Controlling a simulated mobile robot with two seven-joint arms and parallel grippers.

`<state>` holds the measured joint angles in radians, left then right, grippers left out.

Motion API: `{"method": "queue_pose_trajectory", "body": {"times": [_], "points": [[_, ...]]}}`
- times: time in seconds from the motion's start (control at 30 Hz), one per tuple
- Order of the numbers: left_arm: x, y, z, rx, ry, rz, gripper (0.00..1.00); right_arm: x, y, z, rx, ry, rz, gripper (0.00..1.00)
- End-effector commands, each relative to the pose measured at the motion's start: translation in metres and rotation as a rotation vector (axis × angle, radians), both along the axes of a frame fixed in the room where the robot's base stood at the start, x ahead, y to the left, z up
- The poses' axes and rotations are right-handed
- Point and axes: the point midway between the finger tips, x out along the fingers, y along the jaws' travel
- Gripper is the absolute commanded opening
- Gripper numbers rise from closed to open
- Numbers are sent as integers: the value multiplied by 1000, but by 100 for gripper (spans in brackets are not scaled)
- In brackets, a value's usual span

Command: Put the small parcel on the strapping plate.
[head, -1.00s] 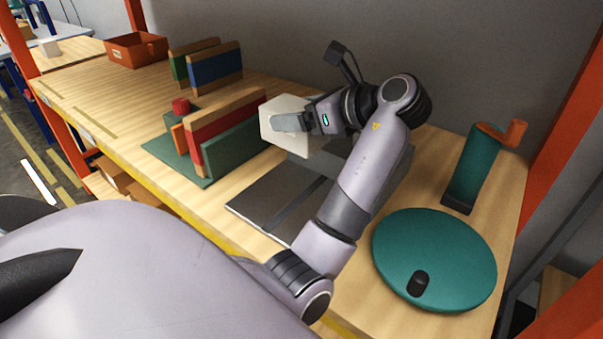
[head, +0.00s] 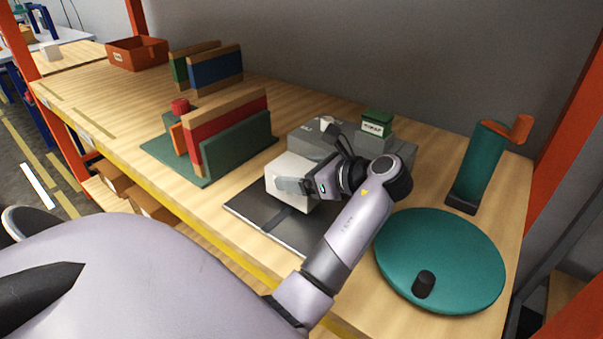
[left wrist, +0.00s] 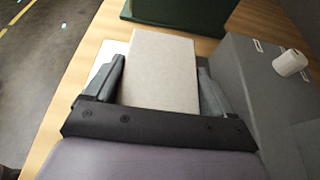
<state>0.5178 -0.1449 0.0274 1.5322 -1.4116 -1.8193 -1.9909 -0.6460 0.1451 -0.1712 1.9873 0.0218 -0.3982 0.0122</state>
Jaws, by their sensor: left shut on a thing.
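The small parcel (head: 292,169), a pale off-white box, is between the fingers of my left gripper (head: 285,186) in the head view. In the left wrist view the parcel (left wrist: 160,75) sits between both fingers of the left gripper (left wrist: 161,68), which is shut on it. The strapping plate (head: 250,209) is a flat dark grey plate with a band across it, in front of a grey machine. The parcel is over the back part of this plate; I cannot tell whether it touches it. My right gripper is not in view.
The grey machine (head: 308,138) with a green box (head: 377,122) on it stands behind the plate. A green-and-red rack (head: 235,138) is to its left. A teal round disc (head: 440,258) and a teal stand (head: 478,165) are to the right. An orange bin (head: 136,53) is far left.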

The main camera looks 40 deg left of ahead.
Motion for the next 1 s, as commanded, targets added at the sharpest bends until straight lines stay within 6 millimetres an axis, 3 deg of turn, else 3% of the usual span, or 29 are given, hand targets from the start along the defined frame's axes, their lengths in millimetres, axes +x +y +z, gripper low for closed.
{"method": "queue_pose_trajectory", "body": {"times": [0.6,0.63,0.67,1.0], "points": [[0,0,-11,1,-1,-1,42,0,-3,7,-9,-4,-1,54],[0,0,-12,-1,0,-1,90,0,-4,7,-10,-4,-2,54],[0,0,-12,-1,0,-1,100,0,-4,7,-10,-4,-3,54],[1,0,-9,0,-4,-1,100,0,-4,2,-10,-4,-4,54]]}}
